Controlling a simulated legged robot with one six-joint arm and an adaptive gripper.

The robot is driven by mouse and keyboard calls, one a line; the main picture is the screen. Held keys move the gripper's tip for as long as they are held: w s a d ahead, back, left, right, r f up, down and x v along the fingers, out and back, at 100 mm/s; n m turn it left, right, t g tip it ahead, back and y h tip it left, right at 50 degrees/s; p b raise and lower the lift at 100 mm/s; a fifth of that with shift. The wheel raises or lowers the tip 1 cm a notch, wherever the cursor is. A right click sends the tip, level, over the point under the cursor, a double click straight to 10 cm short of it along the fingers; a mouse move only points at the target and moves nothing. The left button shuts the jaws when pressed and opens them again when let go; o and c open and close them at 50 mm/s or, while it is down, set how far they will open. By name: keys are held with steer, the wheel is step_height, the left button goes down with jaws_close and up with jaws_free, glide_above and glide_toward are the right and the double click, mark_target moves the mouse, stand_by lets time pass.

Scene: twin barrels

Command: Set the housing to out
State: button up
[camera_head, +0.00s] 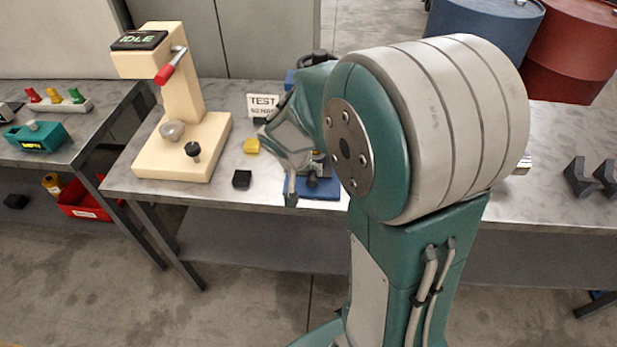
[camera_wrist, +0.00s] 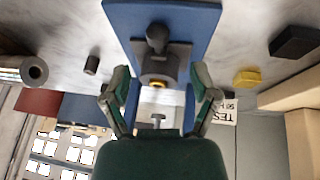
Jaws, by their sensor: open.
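A blue base plate (camera_head: 322,192) stands on the metal bench, mostly hidden behind my arm in the head view. In the head view my gripper (camera_head: 303,186) is partly hidden by my arm.
A cream press (camera_head: 180,150) with an "IDLE" display and red lever stands left. A yellow block (camera_head: 251,146), a black block (camera_head: 242,179) and a "TEST" sign (camera_head: 262,105) are nearby. Dark V-shaped blocks (camera_head: 580,177) lie far right. Blue and red barrels (camera_head: 480,30) stand behind.

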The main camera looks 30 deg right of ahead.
steer(key=v, duration=0.4)
steer(key=shift+a+r, duration=0.15)
steer(key=shift+r, duration=0.05)
